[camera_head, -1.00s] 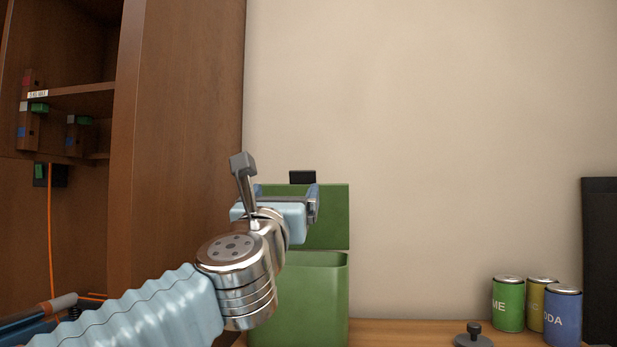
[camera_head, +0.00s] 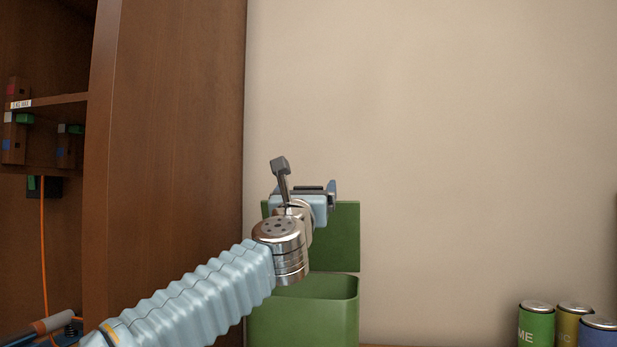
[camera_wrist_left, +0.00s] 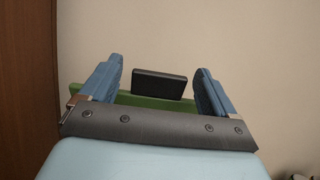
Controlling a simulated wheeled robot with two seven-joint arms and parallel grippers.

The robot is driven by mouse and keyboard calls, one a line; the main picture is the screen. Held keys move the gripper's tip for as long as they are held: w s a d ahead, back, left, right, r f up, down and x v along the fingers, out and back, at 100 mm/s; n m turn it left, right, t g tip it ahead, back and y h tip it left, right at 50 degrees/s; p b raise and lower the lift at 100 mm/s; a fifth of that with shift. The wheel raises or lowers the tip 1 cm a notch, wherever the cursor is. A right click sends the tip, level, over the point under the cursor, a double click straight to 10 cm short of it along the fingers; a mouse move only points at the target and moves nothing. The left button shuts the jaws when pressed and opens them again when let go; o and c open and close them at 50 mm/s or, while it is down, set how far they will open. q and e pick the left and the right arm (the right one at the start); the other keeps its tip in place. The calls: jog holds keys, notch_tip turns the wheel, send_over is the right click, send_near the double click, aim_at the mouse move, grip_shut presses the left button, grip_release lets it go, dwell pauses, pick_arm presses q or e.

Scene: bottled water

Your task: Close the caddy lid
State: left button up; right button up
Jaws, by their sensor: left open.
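The green caddy (camera_head: 325,312) stands against the wall with its lid (camera_head: 345,236) raised upright at the back. The caddy's opening shows below the lid. My left gripper (camera_head: 310,188) is in front of the lid's upper part and hides much of it. In the left wrist view my left gripper (camera_wrist_left: 160,85) is open, with its two blue fingers apart. Between and beyond them are the lid's green top edge (camera_wrist_left: 150,102) and a black tab (camera_wrist_left: 161,84). I cannot tell whether a finger touches the lid. My right gripper does not show.
A brown wooden cabinet (camera_head: 175,150) rises close on the left, with shelves holding small coloured blocks. Several cans, among them a green one (camera_head: 536,325), stand at the lower right. The wall area right of the caddy is clear.

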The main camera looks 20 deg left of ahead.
pick_arm(q)
jog(key=shift+x, duration=0.8)
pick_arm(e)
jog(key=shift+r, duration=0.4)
